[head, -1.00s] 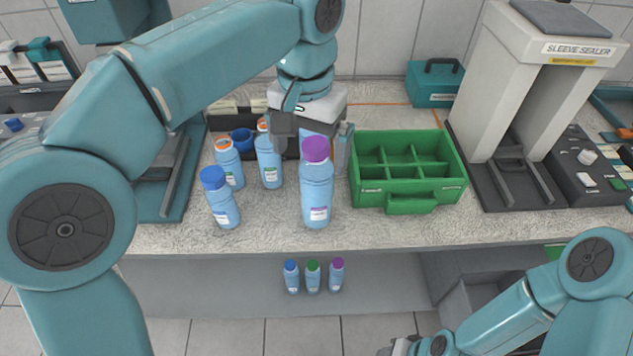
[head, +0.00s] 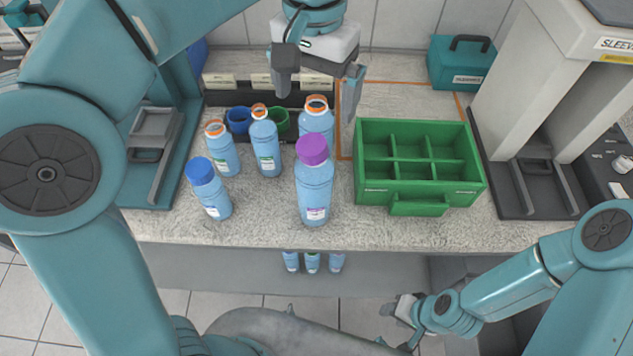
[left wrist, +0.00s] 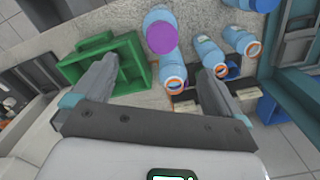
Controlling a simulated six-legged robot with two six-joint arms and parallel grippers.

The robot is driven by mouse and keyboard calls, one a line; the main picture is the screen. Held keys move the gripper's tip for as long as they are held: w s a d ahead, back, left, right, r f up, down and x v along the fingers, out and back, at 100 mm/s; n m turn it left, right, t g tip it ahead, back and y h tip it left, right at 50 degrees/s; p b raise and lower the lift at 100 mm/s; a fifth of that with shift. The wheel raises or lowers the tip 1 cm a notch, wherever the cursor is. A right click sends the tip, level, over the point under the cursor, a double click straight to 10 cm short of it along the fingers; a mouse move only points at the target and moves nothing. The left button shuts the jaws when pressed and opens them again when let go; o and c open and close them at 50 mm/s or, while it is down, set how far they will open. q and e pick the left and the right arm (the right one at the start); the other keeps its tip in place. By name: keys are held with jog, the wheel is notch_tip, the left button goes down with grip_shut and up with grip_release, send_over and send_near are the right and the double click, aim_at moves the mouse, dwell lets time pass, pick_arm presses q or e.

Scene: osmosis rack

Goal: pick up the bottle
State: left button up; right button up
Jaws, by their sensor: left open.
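Several blue bottles stand upright on the counter. One has a purple cap (head: 314,190), one a blue cap (head: 209,190), and three have open orange rims: left (head: 222,152), middle (head: 265,148) and right (head: 317,120). My left gripper (head: 316,105) is open and empty, with its fingers pointing down just behind and above the right orange-rimmed bottle. In the left wrist view, that bottle (left wrist: 173,78) shows between the spread fingers (left wrist: 158,66), with the purple cap (left wrist: 161,37) beyond. My right gripper (head: 402,308) is low at the front, its jaws unclear.
A green divided crate (head: 375,185) stands right of the bottles. A sleeve sealer (head: 540,100) is further right, and a teal box (head: 460,65) is behind. Blue (head: 239,118) and green (head: 279,121) caps or cups lie behind the bottles. More bottles (head: 312,262) show below the counter edge.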

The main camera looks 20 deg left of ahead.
aim_at(315, 145)
pick_arm(q)
jog(key=f, duration=0.4)
jog(key=f+b, duration=0.1)
jog(key=f, duration=0.3)
jog(key=shift+s+f, duration=0.2)
jog(key=shift+f, duration=0.2)
jog(key=shift+s+d+f, duration=0.1)
jog(key=shift+s+f, duration=0.1)
jog(key=shift+f, duration=0.3)
jog(key=f, duration=0.4)
jog(key=shift+w, duration=0.25)
jog(key=shift+f, duration=0.3)
jog(key=c, duration=1.7)
jog(key=shift+r, duration=0.1)
grip_shut()
